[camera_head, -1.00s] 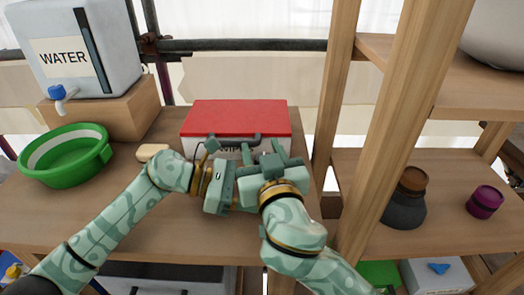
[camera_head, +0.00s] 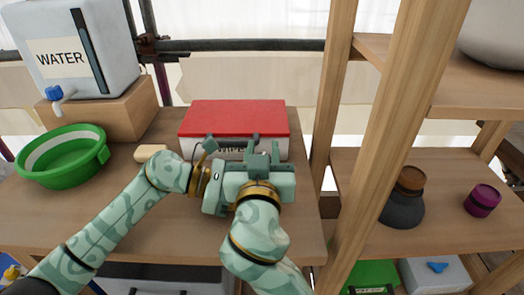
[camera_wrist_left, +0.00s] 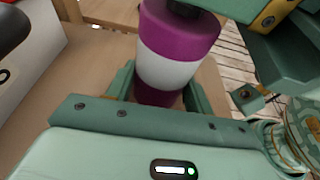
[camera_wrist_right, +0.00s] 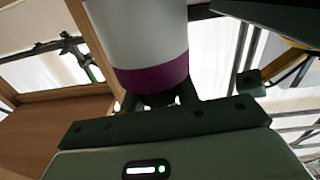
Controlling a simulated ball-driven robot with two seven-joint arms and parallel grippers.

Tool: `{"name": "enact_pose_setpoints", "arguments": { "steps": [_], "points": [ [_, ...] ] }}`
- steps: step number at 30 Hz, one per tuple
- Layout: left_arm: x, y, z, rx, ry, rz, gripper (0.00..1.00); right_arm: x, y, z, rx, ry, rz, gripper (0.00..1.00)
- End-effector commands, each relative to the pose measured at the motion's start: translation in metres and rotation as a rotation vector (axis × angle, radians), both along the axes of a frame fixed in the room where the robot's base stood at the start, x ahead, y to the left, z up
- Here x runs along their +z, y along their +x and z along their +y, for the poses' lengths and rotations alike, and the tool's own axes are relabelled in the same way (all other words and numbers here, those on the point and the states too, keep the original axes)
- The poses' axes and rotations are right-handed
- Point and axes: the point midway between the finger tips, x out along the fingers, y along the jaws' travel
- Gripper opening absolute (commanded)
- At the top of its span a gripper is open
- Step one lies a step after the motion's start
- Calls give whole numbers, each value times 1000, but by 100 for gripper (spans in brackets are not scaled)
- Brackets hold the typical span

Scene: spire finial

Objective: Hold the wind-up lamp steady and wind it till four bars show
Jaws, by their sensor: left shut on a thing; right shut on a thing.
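The wind-up lamp is a white cylinder with purple ends (camera_wrist_left: 172,50) in the left wrist view; it also shows in the right wrist view (camera_wrist_right: 135,38). In the head view my grippers hide most or all of it. My left gripper (camera_wrist_left: 160,95) is shut around the lamp near one purple end; in the head view it is beside my right gripper (camera_head: 260,155). My right gripper is shut on a dark end piece (camera_wrist_right: 160,98) of the lamp. The lamp's charge bars are not visible in any view.
Behind my grippers stands a white box with a red lid (camera_head: 235,117). A green bowl (camera_head: 62,170) and a water tank (camera_head: 80,50) on a wooden block are at the left. A wooden post (camera_head: 395,120) and shelves with a dark jar (camera_head: 403,205) and a purple jar (camera_head: 482,200) are at the right.

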Motion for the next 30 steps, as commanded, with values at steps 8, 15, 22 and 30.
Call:
{"name": "enact_pose_setpoints", "arguments": {
  "steps": [8, 15, 22, 30],
  "points": [
    [-1, 0, 0, 1, 1, -1, 39, 0, 0, 0, 0, -1, 0, 53],
    [0, 0, 0, 1, 1, -1, 39, 0, 0, 0, 0, -1, 0, 53],
    [0, 0, 0, 1, 1, -1, 39, 1, 1, 0, 52, -3, -7, 53],
    [0, 0, 0, 1, 1, -1, 39, 1, 1, 2, 266, -9, -7, 53]
  ]
}}
